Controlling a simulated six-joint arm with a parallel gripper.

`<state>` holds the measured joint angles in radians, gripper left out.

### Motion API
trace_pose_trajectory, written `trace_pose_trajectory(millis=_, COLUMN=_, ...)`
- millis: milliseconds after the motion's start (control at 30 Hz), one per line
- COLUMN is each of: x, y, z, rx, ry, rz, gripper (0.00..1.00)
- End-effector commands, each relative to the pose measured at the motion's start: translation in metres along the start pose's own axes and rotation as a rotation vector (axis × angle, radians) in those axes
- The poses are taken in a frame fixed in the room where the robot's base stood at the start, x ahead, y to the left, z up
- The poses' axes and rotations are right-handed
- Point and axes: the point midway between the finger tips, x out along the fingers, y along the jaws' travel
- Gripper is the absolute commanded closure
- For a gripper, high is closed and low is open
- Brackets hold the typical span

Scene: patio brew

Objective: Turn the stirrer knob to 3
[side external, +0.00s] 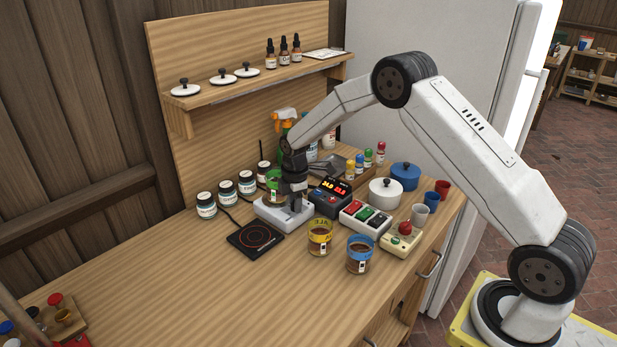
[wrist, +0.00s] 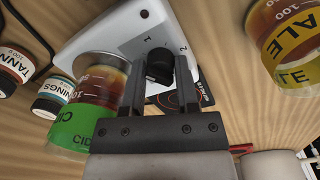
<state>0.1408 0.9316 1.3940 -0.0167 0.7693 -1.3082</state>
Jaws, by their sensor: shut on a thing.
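The stirrer is a white box (side external: 268,215) on the bench in the side view; it also shows in the wrist view (wrist: 108,38). Its black knob (wrist: 160,68) sits between my two fingers in the wrist view. I cannot tell which mark the knob points to. My gripper (side external: 293,208) is shut on the knob, pointing down; its fingers also show in the wrist view (wrist: 160,82). A green-labelled cider beaker (wrist: 85,125) stands at the stirrer, beside my gripper.
A black hot plate (side external: 255,239) lies in front of the stirrer. A yellow ALE beaker (side external: 320,239) and a blue-banded beaker (side external: 360,256) stand to the right. A display box (side external: 330,200) is close on the right.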

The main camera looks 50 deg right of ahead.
Motion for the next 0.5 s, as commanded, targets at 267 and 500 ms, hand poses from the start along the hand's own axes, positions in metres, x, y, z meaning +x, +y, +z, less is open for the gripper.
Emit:
trace_pose_trajectory(millis=267, x=0.0013, y=-0.002, z=0.0002, rx=-0.002, ry=-0.002, rz=-0.007, gripper=0.39)
trace_pose_trajectory(millis=500, x=0.0007, y=-0.001, z=0.0, rx=-0.003, ry=-0.001, rz=-0.003, gripper=0.28)
